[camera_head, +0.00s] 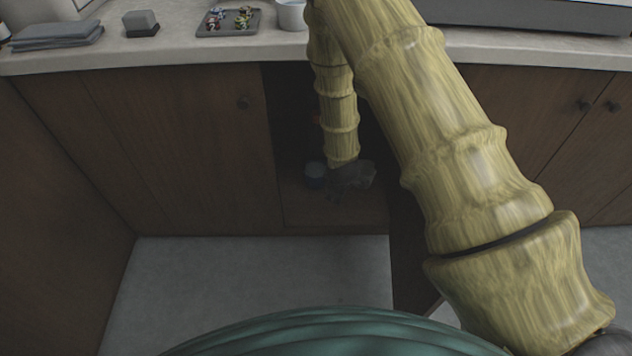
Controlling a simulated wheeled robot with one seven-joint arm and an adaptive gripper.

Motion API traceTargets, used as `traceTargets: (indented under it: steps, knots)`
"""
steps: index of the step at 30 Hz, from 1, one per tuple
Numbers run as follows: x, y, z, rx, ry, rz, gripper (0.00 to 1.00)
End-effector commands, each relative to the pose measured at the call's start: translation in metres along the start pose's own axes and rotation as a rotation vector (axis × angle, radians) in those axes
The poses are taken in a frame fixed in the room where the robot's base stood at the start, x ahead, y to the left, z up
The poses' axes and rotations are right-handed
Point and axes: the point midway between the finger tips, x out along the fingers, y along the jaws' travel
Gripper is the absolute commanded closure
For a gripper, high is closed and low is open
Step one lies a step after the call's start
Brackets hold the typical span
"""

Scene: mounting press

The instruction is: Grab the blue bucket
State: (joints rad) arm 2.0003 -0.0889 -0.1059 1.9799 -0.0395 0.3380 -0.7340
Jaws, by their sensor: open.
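A small bluish bucket (316,174) stands on the floor of the open, dark cabinet below the counter. My gripper (333,197) is inside the same cabinet, at the end of my bamboo-textured arm. It is open, close to the bucket on its right and front side. The fingers are dark and hard to make out in the shadow. I cannot tell whether they touch the bucket. Nothing shows between them.
The countertop (180,50) runs above the cabinet and holds a tray (228,30) of small objects, a white cup (291,14), a grey box (141,23) and folded grey cloths (58,36). A cabinet door (412,245) stands open at right. The grey floor (250,275) in front is clear.

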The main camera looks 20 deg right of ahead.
Motion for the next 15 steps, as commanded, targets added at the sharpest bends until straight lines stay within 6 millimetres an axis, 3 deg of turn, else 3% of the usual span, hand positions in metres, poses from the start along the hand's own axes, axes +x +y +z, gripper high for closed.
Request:
traceTargets:
  steps: [1, 3, 9, 15]
  knots:
    - [0.02, 0.008, -0.008, -0.032, 0.009, 0.018, 0.6]
    - [0.03, 0.022, -0.021, -0.084, 0.017, 0.039, 0.6]
    - [0.056, 0.062, -0.058, -0.228, 0.036, 0.102, 0.6]
    - [0.069, 0.098, -0.092, -0.357, 0.045, 0.163, 0.6]
